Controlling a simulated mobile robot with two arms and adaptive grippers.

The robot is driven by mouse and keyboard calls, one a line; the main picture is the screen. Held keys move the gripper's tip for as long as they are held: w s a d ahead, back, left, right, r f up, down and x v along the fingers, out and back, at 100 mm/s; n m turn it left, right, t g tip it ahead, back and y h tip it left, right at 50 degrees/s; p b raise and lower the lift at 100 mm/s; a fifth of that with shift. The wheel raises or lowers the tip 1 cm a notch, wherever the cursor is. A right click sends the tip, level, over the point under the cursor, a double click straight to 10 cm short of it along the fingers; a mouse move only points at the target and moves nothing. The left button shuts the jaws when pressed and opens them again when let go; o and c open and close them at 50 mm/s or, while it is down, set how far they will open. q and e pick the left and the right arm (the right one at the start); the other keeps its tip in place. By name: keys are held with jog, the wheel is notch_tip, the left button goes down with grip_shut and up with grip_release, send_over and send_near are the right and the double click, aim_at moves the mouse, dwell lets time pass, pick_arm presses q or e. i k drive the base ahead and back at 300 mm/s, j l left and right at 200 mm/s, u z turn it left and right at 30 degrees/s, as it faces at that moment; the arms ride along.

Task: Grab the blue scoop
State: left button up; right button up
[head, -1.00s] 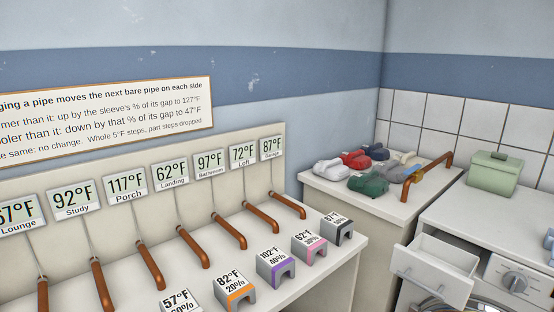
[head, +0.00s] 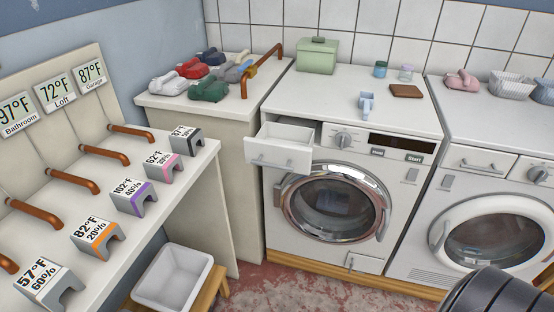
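The blue scoop (head: 366,103) is a small light-blue piece with a cup-like body. It sits on the white top of the left washing machine (head: 340,96), near the front edge above the control panel. It stands clear of the things around it. Neither of my grippers shows in the head view. A dark rounded part at the bottom right corner looks like part of my arm.
The detergent drawer (head: 280,147) is pulled out at the left. A green box (head: 317,56), a teal jar (head: 380,69), a pale jar (head: 406,73) and a brown pad (head: 405,91) share the washer top. A white tub (head: 173,278) stands low at left.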

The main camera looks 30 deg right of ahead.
aim_at(366, 103)
jog(key=z, duration=1.6)
